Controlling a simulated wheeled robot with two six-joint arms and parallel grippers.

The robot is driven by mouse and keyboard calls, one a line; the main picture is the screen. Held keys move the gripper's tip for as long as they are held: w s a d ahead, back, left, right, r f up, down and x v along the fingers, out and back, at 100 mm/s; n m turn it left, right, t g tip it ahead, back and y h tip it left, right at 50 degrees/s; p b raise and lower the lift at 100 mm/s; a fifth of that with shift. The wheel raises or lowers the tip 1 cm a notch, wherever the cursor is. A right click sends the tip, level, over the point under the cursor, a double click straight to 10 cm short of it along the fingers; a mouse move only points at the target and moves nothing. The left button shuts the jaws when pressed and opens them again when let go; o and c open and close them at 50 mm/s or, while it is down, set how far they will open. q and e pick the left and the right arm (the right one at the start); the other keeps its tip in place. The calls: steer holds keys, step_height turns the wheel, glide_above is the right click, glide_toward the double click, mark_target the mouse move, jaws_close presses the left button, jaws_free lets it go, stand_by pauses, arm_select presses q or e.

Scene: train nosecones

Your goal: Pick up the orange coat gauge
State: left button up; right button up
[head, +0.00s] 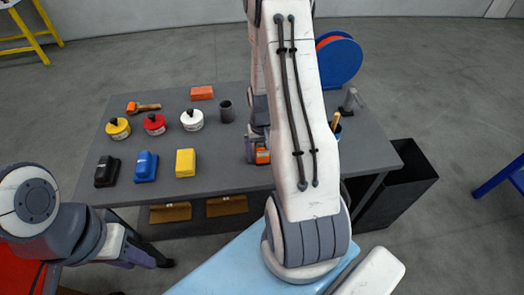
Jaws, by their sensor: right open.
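A small orange and dark device (262,156), which looks like the orange coat gauge, lies near the front edge of the dark table (228,166). My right arm hides part of it. My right gripper (256,150) is at the device, with a finger showing at its left side; the jaws are open and the rest is hidden behind my arm. I cannot tell whether they touch it. My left gripper (152,258) is low at the left, in front of the table and away from the gauge. Its fingertips are too small to read.
A black bin (405,185) stands right of the table.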

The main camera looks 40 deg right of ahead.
steer(key=shift+f, duration=0.25)
jaws_close()
steer(key=shift+r, duration=0.1)
